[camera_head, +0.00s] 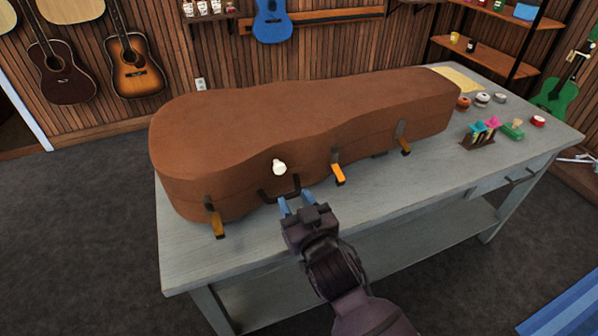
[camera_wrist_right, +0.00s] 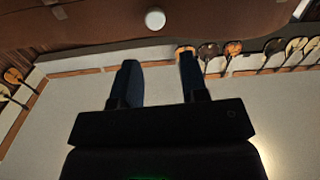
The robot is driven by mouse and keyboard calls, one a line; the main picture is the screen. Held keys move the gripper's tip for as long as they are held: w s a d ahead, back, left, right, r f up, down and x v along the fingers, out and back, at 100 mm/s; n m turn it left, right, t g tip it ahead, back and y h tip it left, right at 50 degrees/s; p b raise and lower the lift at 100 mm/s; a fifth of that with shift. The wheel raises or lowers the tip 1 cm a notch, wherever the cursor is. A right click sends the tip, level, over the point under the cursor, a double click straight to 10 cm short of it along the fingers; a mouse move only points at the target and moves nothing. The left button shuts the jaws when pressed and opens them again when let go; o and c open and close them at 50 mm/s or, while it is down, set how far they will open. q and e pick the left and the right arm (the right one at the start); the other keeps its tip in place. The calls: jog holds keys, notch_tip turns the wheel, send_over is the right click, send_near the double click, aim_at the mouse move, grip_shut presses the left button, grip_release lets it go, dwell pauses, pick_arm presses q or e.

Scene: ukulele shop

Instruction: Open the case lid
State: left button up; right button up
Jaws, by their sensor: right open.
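The brown instrument case (camera_head: 290,125) lies on the grey table with its lid down. A white round knob (camera_head: 279,167) sits on its front side above a dark handle (camera_head: 280,192). Orange latches (camera_head: 338,174) hang down along the front side. My right gripper (camera_head: 296,205) is open and empty just in front of the case, below the knob and near the handle. In the right wrist view its two blue fingers (camera_wrist_right: 159,80) are apart, with the knob (camera_wrist_right: 155,19) beyond them and the case (camera_wrist_right: 100,22) across the top. My left gripper is not in view.
The grey table (camera_head: 235,258) has small items at its right end, including a small rack with colourful tops (camera_head: 480,133), a green item (camera_head: 513,130) and several round tins. Guitars (camera_head: 130,65) hang on the wall behind. Dark floor lies left.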

aim_at(281, 169)
jog(key=shift+m+h, duration=0.3)
jog(key=shift+m, duration=0.2)
jog(key=x, duration=1)
jog(key=shift+w+d+r+b, duration=0.1)
jog(key=shift+w+d+b, duration=0.05)
jog(key=shift+w+b, duration=0.2)
jog(key=shift+r, duration=0.1)
grip_shut()
